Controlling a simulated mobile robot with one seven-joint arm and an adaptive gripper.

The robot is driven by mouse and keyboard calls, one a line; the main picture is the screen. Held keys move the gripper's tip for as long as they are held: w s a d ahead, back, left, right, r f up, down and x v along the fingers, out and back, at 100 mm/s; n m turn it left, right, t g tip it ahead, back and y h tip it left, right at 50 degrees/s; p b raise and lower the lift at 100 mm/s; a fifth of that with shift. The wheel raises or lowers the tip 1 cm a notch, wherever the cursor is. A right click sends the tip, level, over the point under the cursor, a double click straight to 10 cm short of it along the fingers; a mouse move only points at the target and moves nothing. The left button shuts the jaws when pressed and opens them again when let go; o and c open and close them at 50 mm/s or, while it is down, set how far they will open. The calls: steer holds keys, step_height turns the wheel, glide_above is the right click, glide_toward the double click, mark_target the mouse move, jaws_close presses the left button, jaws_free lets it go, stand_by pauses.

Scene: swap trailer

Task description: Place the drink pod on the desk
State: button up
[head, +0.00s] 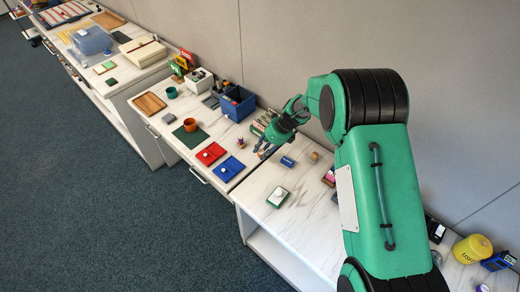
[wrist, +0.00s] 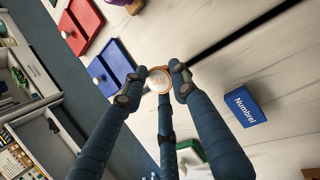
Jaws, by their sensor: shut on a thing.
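My gripper (wrist: 158,84) is shut on a small round pod (wrist: 160,79) with a pale, printed top and an orange-brown rim. I take it for the drink pod. Fingers close on it from both sides and a third finger reaches below it. In the head view my gripper (head: 264,150) hangs over the seam between two pale worktops, and the pod cannot be made out there. The middle worktop (head: 215,145) has drawer fronts, and the nearer worktop (head: 300,215) is over an open shelf. I cannot tell which one is the desk.
A red tray (head: 211,153) and a blue tray (head: 228,169) lie left of my gripper. A blue box marked "Numbrel" (wrist: 235,106) and a green and white item (head: 278,196) are on the nearer worktop. A blue bin (head: 237,104) stands behind. The nearer worktop's front is clear.

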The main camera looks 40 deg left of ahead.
steer(key=shift+w+a+f, duration=0.1)
steer(key=shift+w+a, duration=0.5)
steer(key=shift+a, duration=0.15)
steer(key=shift+w+a+f, duration=0.1)
steer(key=shift+w+a, duration=0.45)
steer(key=shift+a, duration=0.2)
steer(key=shift+w+a+b, duration=0.25)
steer(key=shift+a+b, duration=0.05)
steer(key=shift+a, duration=0.05)
steer(key=shift+f+b, duration=0.4)
steer(key=shift+f, duration=1.35)
steer(key=shift+f, duration=0.1)
steer(key=o, duration=0.8)
